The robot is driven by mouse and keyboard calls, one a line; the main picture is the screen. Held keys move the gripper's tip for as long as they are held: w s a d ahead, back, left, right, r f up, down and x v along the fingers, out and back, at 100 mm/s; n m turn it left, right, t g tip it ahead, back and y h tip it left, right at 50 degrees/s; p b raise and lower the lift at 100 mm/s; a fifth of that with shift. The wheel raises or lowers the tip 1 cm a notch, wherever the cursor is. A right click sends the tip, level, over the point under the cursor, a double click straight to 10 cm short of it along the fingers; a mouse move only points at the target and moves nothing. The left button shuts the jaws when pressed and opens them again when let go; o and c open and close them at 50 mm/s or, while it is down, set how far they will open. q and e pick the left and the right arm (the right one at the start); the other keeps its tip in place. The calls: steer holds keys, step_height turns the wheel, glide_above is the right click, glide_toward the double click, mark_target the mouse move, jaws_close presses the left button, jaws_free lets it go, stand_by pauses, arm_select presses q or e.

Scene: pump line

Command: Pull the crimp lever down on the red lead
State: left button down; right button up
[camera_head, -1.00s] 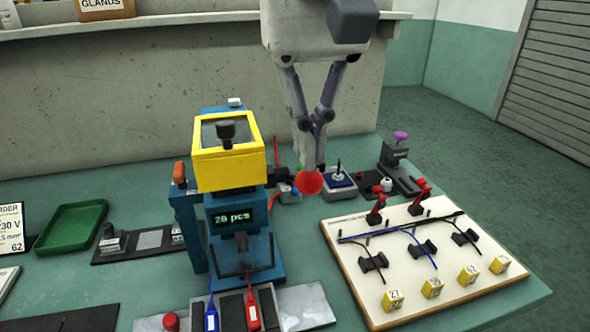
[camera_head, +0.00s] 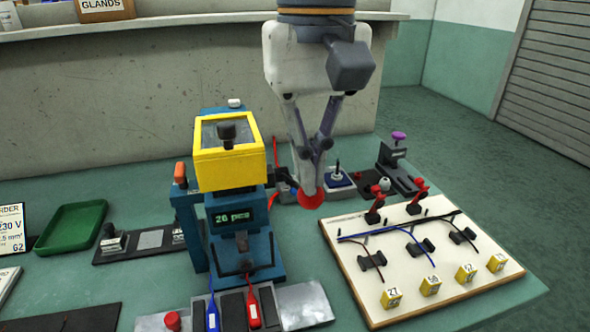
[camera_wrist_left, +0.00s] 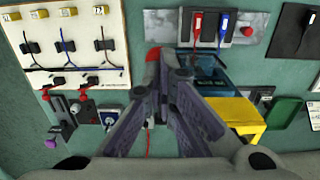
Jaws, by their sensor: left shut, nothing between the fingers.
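The blue and yellow crimp press (camera_head: 229,150) stands on the bench, with its lever's red ball knob (camera_head: 312,199) to its right. My left gripper (camera_head: 308,190) is shut and empty, coming down from above. Its fingertips are at the top of the knob and seem to touch it. In the left wrist view the shut fingers (camera_wrist_left: 154,58) hide most of the lever. The red lead (camera_head: 253,311) lies at the front of the press, beside the blue lead (camera_head: 212,314); the red lead also shows in the left wrist view (camera_wrist_left: 197,22). My right gripper is not in view.
A wiring board (camera_head: 351,270) with leads, black clips and yellow tags stands at the right. A vise-like fixture with a purple knob (camera_head: 398,135) is behind it. A green tray (camera_head: 70,228) is at the left. A concrete wall (camera_head: 90,120) rises behind the bench.

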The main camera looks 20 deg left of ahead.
mark_target(314, 205)
arm_select(q)
steer(key=shift+s+d+f, duration=0.1)
steer(key=shift+s+f, duration=0.05)
steer(key=shift+f, duration=0.2)
steer(key=shift+s+d+f, duration=0.1)
steer(key=shift+s+f, duration=0.05)
steer(key=shift+f, duration=0.3)
steer(key=shift+s+d+f, duration=0.1)
steer(key=shift+f, duration=0.35)
steer(key=shift+s+d+f, duration=0.1)
steer(key=shift+s+f, duration=0.1)
steer(key=shift+f, duration=0.85)
steer(key=shift+s+f, duration=0.1)
steer(key=shift+f, duration=0.9)
